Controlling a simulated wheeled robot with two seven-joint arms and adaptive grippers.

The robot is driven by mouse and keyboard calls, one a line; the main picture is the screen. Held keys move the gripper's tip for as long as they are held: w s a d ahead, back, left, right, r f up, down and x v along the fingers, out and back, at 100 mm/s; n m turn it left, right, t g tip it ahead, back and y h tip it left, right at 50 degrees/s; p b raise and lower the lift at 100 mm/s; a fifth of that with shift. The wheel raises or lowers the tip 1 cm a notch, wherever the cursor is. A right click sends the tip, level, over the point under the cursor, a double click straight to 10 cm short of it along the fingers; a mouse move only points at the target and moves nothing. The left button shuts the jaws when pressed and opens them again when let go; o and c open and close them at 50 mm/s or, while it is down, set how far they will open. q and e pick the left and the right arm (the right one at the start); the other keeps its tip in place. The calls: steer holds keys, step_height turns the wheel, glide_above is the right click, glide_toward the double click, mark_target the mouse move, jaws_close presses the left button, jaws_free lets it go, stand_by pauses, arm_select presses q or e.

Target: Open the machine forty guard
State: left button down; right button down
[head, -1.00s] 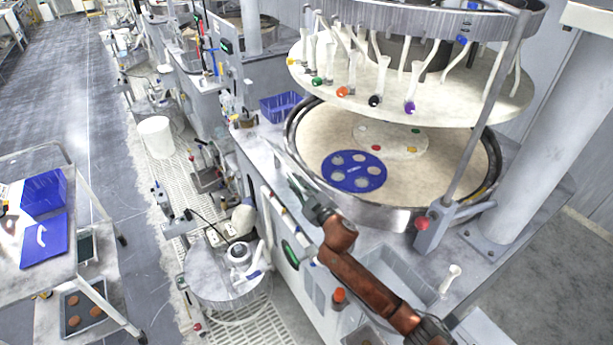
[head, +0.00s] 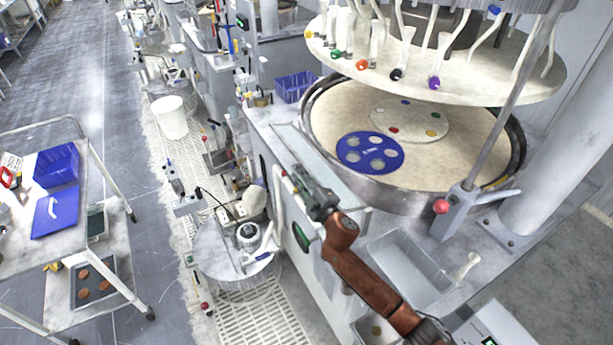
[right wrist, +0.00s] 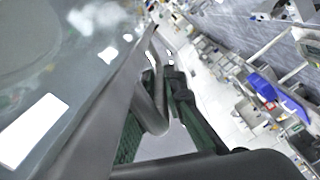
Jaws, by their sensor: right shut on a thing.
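The guard (head: 322,165) is a clear grey panel with a pale rim, standing at the front of the round polishing machine (head: 440,215). It is tilted, and its face shows in the head view. My right gripper (head: 296,180), on the brown arm, is shut on the guard's near edge. In the right wrist view the guard (right wrist: 50,60) fills the left side as a glassy sheet with bright reflections. The dark gripper fingers (right wrist: 158,95) lie along its edge; the exact contact is partly hidden. My left gripper is out of view.
A blue disc with holes (head: 370,153) lies on the platen (head: 465,155). A post with a red knob (head: 441,206) stands at the rim. A blue bin (head: 294,87) sits behind. A cart (head: 95,200) stands left, with open floor behind it.

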steer(key=shift+r, duration=0.1)
steer(key=c, duration=2)
jaws_free()
steer(key=shift+r, duration=0.1)
step_height(320, 180, up, 10)
steer(key=shift+w+f, duration=0.1)
steer(key=shift+f, duration=0.05)
